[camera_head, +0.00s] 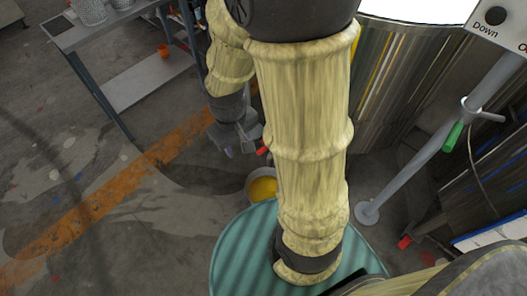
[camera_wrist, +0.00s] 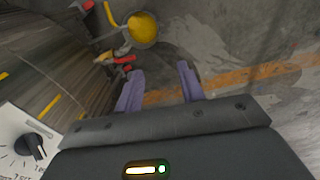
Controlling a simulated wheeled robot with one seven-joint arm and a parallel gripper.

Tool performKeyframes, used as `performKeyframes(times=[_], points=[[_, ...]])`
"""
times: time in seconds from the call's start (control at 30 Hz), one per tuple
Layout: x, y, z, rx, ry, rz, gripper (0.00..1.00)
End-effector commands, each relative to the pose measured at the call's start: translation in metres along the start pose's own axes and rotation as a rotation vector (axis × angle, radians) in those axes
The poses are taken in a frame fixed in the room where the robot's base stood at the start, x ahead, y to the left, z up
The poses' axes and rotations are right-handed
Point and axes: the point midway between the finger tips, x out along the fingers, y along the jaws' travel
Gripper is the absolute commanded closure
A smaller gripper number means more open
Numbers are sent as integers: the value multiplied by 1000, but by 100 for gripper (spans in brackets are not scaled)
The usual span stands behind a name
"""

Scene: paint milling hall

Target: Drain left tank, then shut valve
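A shiny metal tank (camera_head: 400,85) stands right of my arm in the head view; its curved side fills the left of the wrist view (camera_wrist: 45,60). A red valve handle (camera_wrist: 125,59) sticks out low by the tank, and a small red part (camera_head: 262,151) shows beside my gripper in the head view. A bucket (camera_head: 250,180) holding yellow paint (camera_wrist: 142,30) stands near the valve, partly behind my arm. My gripper (camera_head: 241,147) points down near the valve. In the wrist view its fingers (camera_wrist: 159,80) are apart, with nothing between them.
A grey post with a green handle (camera_head: 453,137) stands right of the tank. Another red handle (camera_head: 404,242) is low at the right. A bench (camera_head: 150,80) stands at the upper left. A dial panel (camera_wrist: 25,145) is close by in the wrist view. The left floor is open.

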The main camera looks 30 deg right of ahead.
Motion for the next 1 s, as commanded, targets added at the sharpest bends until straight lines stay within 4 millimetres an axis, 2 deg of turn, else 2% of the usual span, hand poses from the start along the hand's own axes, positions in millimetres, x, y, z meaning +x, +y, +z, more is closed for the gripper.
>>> performKeyframes(times=[0.03, 0.1, 0.5, 0.77, 1.0], points=[[27, -6, -1, -73, -62, 14, 61], [51, -9, -2, -171, -146, 40, 61], [174, -13, -7, -722, -615, 285, 61], [238, -10, -24, -1051, -920, 542, 61], [283, -19, -55, -1303, -1189, 854, 61]])
